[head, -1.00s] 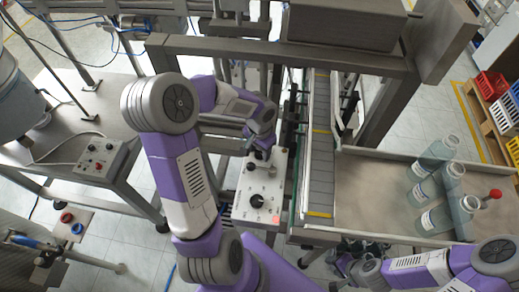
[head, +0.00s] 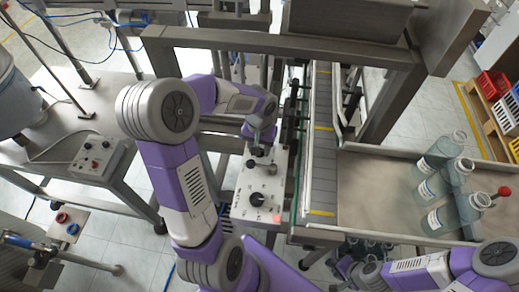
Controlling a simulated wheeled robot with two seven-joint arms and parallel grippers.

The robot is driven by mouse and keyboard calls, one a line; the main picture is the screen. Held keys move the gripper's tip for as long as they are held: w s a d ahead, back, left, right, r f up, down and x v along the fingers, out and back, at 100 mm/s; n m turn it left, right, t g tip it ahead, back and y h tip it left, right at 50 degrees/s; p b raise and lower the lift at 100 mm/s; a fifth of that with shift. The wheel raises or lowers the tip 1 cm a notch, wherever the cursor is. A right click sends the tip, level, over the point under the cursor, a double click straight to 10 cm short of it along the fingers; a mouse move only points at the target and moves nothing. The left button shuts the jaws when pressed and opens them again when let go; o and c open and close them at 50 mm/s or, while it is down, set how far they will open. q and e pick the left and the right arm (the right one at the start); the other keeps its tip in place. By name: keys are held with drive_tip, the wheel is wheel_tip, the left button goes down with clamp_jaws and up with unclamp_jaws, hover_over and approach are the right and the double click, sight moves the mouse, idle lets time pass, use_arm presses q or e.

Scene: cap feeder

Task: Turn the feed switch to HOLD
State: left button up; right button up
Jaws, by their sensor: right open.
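A pale control panel (head: 240,208) stands beside the conveyor in the middle of the head view. It carries a large black rotary knob (head: 257,199), a smaller knob (head: 271,169) and a black knob (head: 251,163). The lettering is too small to read, so I cannot tell which knob is the feed switch. My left gripper (head: 258,150) hangs over the far end of the panel, close to the far knobs; its fingers are partly hidden, and contact cannot be told. My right gripper (head: 350,266) is open, low at the bottom of the view, away from the panel.
A conveyor (head: 322,170) runs along the panel's right side. A tray (head: 375,190) with several clear bottles (head: 440,185) lies farther right. A steel frame (head: 290,45) crosses behind. A small box with knobs (head: 95,158) sits on the left table.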

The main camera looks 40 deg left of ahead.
use_arm(q)
drive_tip(key=n+b, duration=0.1)
drive_tip(key=n, duration=0.2)
drive_tip(key=shift+n+b, duration=0.3)
drive_tip(key=shift+n, duration=0.1)
drive_tip(key=shift+n+b, duration=0.55)
drive_tip(key=shift+n, duration=1.35)
drive_tip(key=o, duration=1.1)
drive_tip(key=shift+c, duration=0.2)
wheel_tip(320, 180, up, 8)
drive_tip(key=shift+f+p, duration=0.15)
drive_tip(key=shift+p, duration=0.7)
drive_tip(key=shift+f, duration=0.1)
